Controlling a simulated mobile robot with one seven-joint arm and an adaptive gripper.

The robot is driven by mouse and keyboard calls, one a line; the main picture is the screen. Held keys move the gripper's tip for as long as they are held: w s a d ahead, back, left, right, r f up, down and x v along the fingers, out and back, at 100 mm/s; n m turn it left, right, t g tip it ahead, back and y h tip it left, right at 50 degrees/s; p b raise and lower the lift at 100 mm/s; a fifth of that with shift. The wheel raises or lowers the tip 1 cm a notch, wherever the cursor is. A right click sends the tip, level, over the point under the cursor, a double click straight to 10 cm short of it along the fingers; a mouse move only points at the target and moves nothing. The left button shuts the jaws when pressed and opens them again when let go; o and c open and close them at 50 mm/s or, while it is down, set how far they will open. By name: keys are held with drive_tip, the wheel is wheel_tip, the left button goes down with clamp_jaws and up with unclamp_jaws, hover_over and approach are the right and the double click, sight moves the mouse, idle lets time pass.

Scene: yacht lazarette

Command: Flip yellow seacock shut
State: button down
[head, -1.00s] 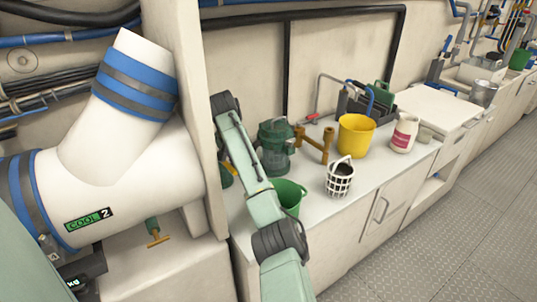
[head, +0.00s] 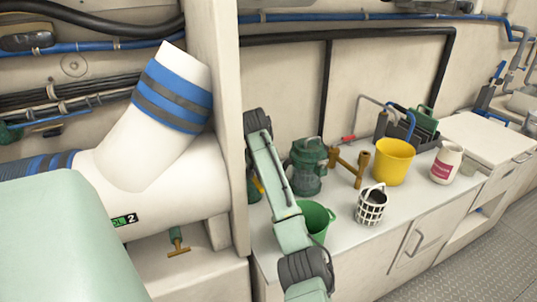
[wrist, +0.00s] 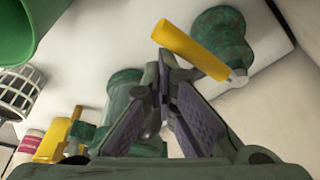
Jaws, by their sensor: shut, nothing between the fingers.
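The yellow seacock handle (wrist: 190,48) is a straight lever bolted at one end to a mottled green valve body (wrist: 219,35) by the wall in the wrist view. My gripper (wrist: 166,70) is shut and empty, its tips close to the lever's free end; I cannot tell whether they touch it. In the head view a small yellow part of the seacock (head: 257,188) shows between the white partition and my arm. My arm hides most of it, and my gripper is not visible there.
A green bucket (head: 319,216), green pump (head: 307,168), brass fitting (head: 356,165), white basket (head: 370,207) and yellow bucket (head: 393,162) stand to the right on the bench. The partition (head: 218,120) and a white pipe (head: 165,175) close off the left side.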

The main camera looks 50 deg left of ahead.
wheel_tip(320, 180, up, 9)
drive_tip(key=shift+w+d+f, duration=0.15)
drive_tip(key=shift+w, duration=0.25)
idle(0.4)
idle(0.4)
